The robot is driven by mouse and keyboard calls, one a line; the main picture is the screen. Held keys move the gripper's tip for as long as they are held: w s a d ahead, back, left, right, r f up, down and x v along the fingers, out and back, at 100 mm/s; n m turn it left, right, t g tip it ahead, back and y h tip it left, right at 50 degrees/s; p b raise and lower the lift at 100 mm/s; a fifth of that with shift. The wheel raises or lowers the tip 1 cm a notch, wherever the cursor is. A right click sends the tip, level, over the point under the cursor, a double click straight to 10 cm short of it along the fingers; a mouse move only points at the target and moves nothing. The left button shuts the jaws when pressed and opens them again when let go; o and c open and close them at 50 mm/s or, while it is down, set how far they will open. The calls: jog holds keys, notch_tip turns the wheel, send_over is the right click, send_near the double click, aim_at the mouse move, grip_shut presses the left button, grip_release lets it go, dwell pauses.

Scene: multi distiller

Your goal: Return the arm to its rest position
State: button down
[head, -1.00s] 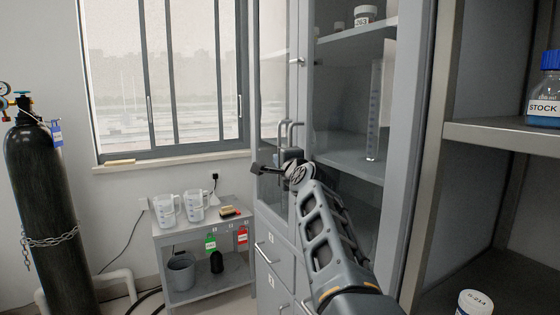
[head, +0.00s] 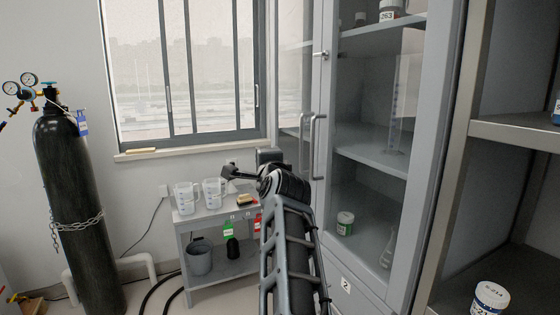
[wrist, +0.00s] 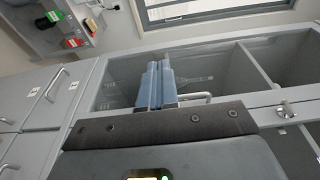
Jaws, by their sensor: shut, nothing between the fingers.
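My gripper (wrist: 157,88) shows in the wrist view with its two blue finger pads close together, shut and empty. Behind the fingers are the glass front of the grey cabinet and a door handle (wrist: 195,98); I cannot tell the exact gap to them. In the head view my arm reaches up from the bottom centre, bent at the wrist, in front of the left part of the glass-door cabinet (head: 425,150). The finger tips are not clear there. The cabinet's two upright door handles (head: 312,147) show just right of my wrist.
A small grey cart (head: 222,268) with two beakers (head: 215,193) stands left of my arm. A black gas cylinder (head: 75,215) is at the far left. An open shelf (head: 515,133) with a labelled jar (head: 490,298) is close on the right.

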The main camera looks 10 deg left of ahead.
jog(key=s+d+f+n+h, duration=0.1)
jog(key=s+d+f+h, duration=0.15)
jog(key=d+f, duration=0.65)
jog(key=s+d+f+n+h, duration=0.1)
jog(key=s+d+f+n, duration=0.15)
jog(key=d+f, duration=0.7)
jog(key=s+d+f+n+h, duration=0.1)
jog(key=s+d+f+n, duration=0.1)
jog(key=s+d+f, duration=0.55)
jog(key=s+d+f+n+h, duration=0.15)
jog(key=s+d+f, duration=0.35)
jog(key=s+d, duration=0.5)
jog(key=s+d+f+n, duration=0.1)
jog(key=s+d+n, duration=0.15)
jog(key=s, duration=0.95)
jog(key=s+d+f+n, duration=0.1)
jog(key=s+d, duration=0.2)
jog(key=s, duration=0.9)
jog(key=s+r+n+h, duration=0.1)
jog(key=s+r, duration=0.5)
jog(key=s, duration=0.3)
jog(key=s+r+n+g+h, duration=0.1)
jog(key=s+r, duration=0.5)
jog(key=s, duration=0.4)
jog(key=shift+s+a, duration=0.2)
jog(key=shift+a, duration=0.25)
jog(key=c, duration=1.9)
grip_release()
